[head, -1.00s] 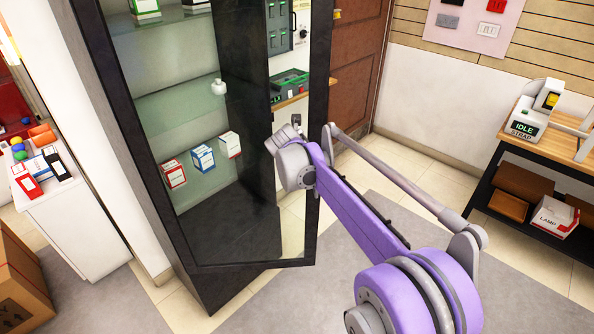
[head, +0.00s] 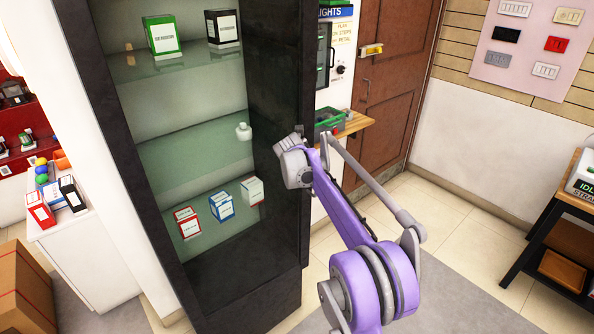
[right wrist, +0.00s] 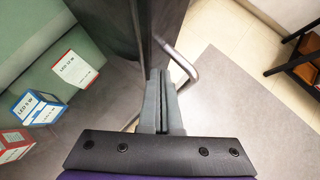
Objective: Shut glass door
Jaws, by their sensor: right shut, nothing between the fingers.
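The tall dark cabinet has a glass door with a black frame (head: 296,90) in the head view. A curved grey metal bar (right wrist: 187,68), which looks like the door handle, shows in the right wrist view. My right gripper (right wrist: 162,75) is shut and empty, close beside this bar and the dark door edge (right wrist: 146,25). In the head view my purple right arm reaches the door's right side; its fingertips are hard to make out. My left gripper is out of view.
Boxes (head: 221,206) and a white item (head: 243,131) stand on the cabinet's shelves. A white counter (head: 85,240) and a cardboard carton (head: 25,290) are at left. A brown door (head: 385,100) is behind, and a black-framed table (head: 545,230) is at right. Floor between is clear.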

